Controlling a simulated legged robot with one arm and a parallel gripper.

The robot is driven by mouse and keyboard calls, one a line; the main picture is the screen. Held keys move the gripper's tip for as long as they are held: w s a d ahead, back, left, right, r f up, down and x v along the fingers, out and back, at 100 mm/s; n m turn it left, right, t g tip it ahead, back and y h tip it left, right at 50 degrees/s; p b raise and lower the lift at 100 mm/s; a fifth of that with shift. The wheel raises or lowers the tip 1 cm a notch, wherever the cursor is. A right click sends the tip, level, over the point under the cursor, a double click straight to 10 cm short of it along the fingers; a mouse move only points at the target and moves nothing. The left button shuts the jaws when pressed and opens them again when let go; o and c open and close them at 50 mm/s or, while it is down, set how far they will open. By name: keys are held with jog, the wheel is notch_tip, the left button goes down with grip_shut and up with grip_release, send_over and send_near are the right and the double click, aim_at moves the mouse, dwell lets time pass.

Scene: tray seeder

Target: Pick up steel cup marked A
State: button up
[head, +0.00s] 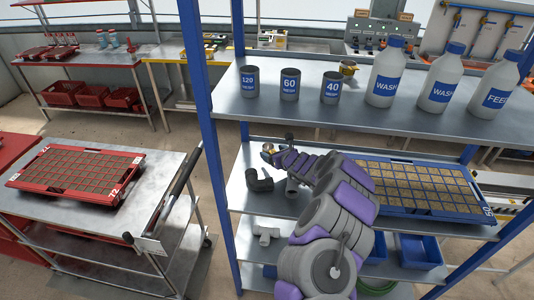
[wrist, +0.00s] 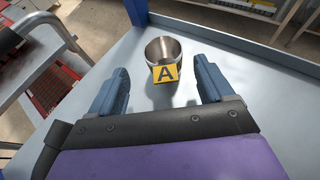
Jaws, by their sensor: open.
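The steel cup marked A (wrist: 163,49) stands upright on a grey metal shelf in the wrist view, its yellow label with a black A facing my gripper. My gripper (wrist: 161,67) is open, with one dark blue finger on each side of the view. The cup is centred between the finger lines, at and just beyond the fingertips, and neither finger visibly touches it. In the head view my arm reaches over the middle shelf, and a small steel-and-yellow thing, seemingly this cup (head: 268,148), shows at its end, partly hidden. The fingers are hard to make out there.
A blue post (wrist: 137,12) stands just behind the cup. A seed tray (head: 425,190) lies right of my arm. Grey cups (head: 290,84) and white bottles (head: 386,72) stand on the upper shelf.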

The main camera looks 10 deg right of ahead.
aim_at(272, 151)
jog(key=shift+w+a+f, duration=0.15)
jog(key=shift+w+f, duration=0.6)
jog(key=shift+w, duration=0.2)
jog(key=shift+w+b, duration=0.35)
jog(key=shift+w, duration=0.25)
jog(key=shift+a, duration=0.25)
jog(key=shift+c, duration=1.3)
jog(key=shift+d, duration=0.15)
jog(key=c, duration=0.9)
jog(key=shift+o, duration=0.2)
